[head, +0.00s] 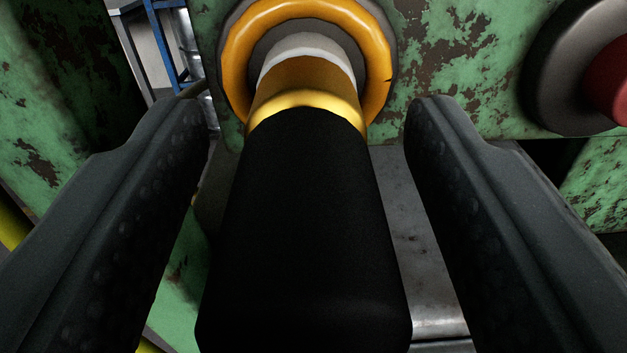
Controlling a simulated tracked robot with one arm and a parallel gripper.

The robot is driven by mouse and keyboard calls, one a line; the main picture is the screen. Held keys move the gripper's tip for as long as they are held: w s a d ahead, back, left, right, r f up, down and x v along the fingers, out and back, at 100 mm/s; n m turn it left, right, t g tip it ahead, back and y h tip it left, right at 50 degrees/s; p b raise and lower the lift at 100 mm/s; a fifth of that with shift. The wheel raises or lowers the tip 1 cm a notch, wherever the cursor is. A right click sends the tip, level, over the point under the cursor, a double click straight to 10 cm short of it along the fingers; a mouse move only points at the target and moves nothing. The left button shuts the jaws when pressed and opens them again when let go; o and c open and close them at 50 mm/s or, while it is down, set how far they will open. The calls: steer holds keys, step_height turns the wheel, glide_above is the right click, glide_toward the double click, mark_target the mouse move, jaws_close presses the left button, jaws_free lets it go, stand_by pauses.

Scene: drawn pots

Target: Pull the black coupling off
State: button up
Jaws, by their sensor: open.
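The black coupling (305,220) is a thick cylinder in the middle of the head view. A gold collar (308,100) joins its far end to a pale ring and an orange ring (235,55) on a green panel. My gripper (308,115) is open, with one dark finger on each side of the coupling. Gaps show between both fingers and the coupling, wider near the fingertips on the right. The near end of the coupling reaches the bottom of the picture.
The green panel (450,65) with flaking paint stands behind the coupling. A red knob (606,80) on a grey round base sits at the upper right, beyond the right finger. A grey metal surface (420,235) lies below. A blue frame (165,45) shows at the upper left.

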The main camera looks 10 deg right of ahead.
steer(key=shift+r, duration=0.85)
jaws_close()
steer(key=shift+f, duration=0.45)
steer(key=shift+s+a, duration=0.15)
steer(key=shift+s, duration=0.3)
steer(key=shift+s+a+f+b, duration=0.1)
steer(key=shift+s+f+b, duration=0.15)
steer(key=shift+f+b, duration=0.05)
steer(key=shift+f+v, duration=0.1)
steer(key=shift+v, duration=0.55)
steer(key=shift+f+v, duration=0.15)
steer(key=shift+v, duration=0.55)
steer(key=shift+s+a+r+b, duration=0.15)
steer(key=shift+s+b, duration=0.15)
steer(key=shift+s, duration=0.3)
